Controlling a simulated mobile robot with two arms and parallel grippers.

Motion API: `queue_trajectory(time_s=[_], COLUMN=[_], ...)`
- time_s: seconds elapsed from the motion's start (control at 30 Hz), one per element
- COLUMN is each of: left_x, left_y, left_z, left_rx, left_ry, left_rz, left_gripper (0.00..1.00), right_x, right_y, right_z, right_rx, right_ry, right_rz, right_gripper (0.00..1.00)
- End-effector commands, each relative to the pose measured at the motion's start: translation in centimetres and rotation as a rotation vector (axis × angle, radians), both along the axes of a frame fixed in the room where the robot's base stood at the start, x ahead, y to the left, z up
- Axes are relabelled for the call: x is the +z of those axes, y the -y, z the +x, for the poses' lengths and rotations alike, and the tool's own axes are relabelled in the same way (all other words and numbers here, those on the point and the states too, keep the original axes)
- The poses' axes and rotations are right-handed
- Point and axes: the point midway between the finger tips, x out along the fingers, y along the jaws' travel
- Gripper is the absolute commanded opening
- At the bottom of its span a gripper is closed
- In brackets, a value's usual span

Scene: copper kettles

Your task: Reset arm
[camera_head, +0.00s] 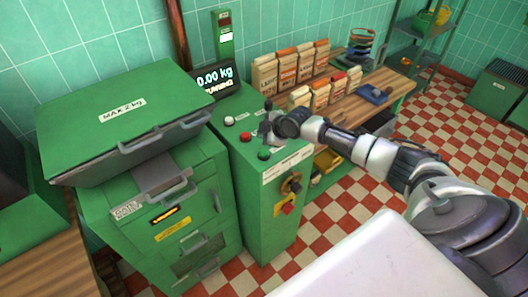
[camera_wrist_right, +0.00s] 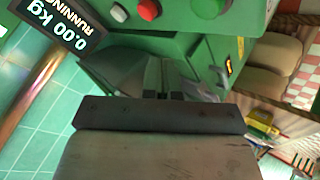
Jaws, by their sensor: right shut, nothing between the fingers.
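My right arm reaches in from the right in the head view. My right gripper (camera_head: 266,128) is at the top of the green control cabinet (camera_head: 262,200), close to its buttons. It is shut and empty; the wrist view shows its narrow fingers (camera_wrist_right: 166,92) together. A white button (camera_head: 229,121), a red button (camera_head: 245,137) and a dark green button (camera_head: 264,154) sit on the cabinet top beside the gripper. Whether a fingertip touches the panel cannot be told. My left gripper is not in view.
A display (camera_head: 218,79) reads 0.00 kg and RUNNING. A large green lidded machine (camera_head: 130,115) stands on the left. A wooden bench (camera_head: 372,108) with several paper bags (camera_head: 265,75) is behind the cabinet. Checkered floor (camera_head: 460,140) is open at the right.

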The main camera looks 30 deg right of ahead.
Motion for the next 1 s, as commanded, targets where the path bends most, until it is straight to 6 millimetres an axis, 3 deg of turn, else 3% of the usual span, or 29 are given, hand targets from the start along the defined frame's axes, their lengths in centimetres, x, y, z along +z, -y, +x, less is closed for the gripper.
queue_trajectory(time_s=[0.37, 0.47, 0.53, 0.67, 0.7, 0.8, 0.9, 1.0], left_x=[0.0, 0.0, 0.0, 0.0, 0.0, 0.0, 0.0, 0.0], left_y=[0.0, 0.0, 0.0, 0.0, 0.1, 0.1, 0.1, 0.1], left_z=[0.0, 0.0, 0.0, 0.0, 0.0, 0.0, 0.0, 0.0], left_rx=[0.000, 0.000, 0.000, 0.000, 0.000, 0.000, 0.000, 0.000], left_ry=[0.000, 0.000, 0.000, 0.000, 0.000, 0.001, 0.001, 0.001], left_rz=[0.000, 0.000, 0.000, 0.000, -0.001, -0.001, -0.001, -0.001], left_gripper=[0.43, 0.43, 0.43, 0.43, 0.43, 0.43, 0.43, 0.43], right_x=[-0.2, -1.2, -2.5, -5.4, -6.0, -6.5, -6.0, -5.1], right_y=[-0.3, -2.1, -4.8, -11.9, -14.2, -18.4, -20.6, -21.1], right_z=[-0.1, -1.1, -2.6, -7.9, -10.0, -15.2, -19.9, -23.6], right_rx=[0.003, 0.020, 0.043, 0.077, 0.076, 0.032, -0.067, -0.191], right_ry=[-0.004, -0.031, -0.068, -0.175, -0.211, -0.289, -0.352, -0.401], right_rz=[0.002, 0.017, 0.039, 0.100, 0.123, 0.172, 0.215, 0.244], right_gripper=[0.00, 0.00, 0.00, 0.00, 0.00, 0.00, 0.00, 0.00])
